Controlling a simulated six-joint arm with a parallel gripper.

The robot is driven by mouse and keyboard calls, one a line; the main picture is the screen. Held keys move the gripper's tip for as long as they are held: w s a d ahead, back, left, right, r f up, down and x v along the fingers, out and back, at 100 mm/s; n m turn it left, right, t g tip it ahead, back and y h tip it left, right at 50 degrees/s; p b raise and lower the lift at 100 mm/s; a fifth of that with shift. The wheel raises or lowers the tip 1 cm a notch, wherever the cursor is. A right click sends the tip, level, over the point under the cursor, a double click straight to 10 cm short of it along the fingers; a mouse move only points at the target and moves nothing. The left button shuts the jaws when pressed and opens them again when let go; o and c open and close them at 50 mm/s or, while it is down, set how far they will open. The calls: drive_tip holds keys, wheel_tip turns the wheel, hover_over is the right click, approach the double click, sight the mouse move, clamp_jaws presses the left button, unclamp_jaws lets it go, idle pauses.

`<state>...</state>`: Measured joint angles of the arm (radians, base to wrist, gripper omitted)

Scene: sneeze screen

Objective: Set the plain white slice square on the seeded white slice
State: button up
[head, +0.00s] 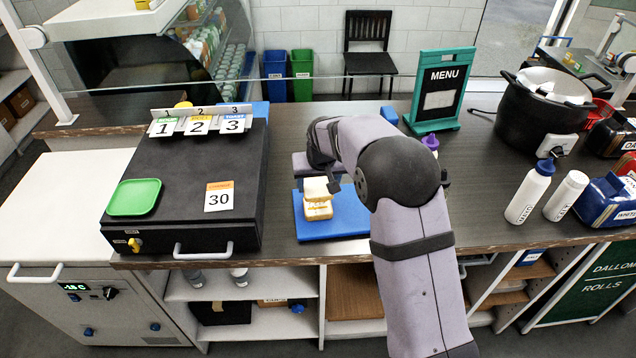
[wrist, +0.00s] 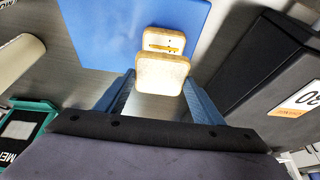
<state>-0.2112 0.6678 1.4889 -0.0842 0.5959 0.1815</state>
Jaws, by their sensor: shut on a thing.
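The plain white slice (wrist: 162,75) is held between the two fingers of my gripper (wrist: 160,82) in the wrist view. In the head view the plain slice (head: 316,187) shows at my gripper (head: 322,180), above the lower bread. The seeded white slice (wrist: 164,40) lies on a blue board (wrist: 100,30), partly hidden by the held slice, with yellow and dark marks on it. In the head view the lower bread (head: 318,211) sits on the blue board (head: 345,226). I cannot tell whether the two slices touch.
A black toaster-like box (head: 190,170) with a green tray (head: 134,197) and number cards stands to the left. A green menu stand (head: 440,90), a black pot (head: 540,115) and white bottles (head: 528,192) are to the right. The board's front part is clear.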

sight(318, 207)
drive_tip(key=shift+f, duration=0.1)
drive_tip(key=shift+f+b, duration=1.65)
drive_tip(key=shift+f, duration=0.7)
drive_tip(key=shift+f+b, duration=0.45)
drive_tip(key=shift+f, duration=0.15)
drive_tip(key=o, duration=1.1)
drive_tip(key=shift+o, duration=0.2)
drive_tip(key=shift+r, duration=0.1)
drive_tip(key=shift+b+v, duration=1.35)
drive_tip(key=shift+v, duration=2.25)
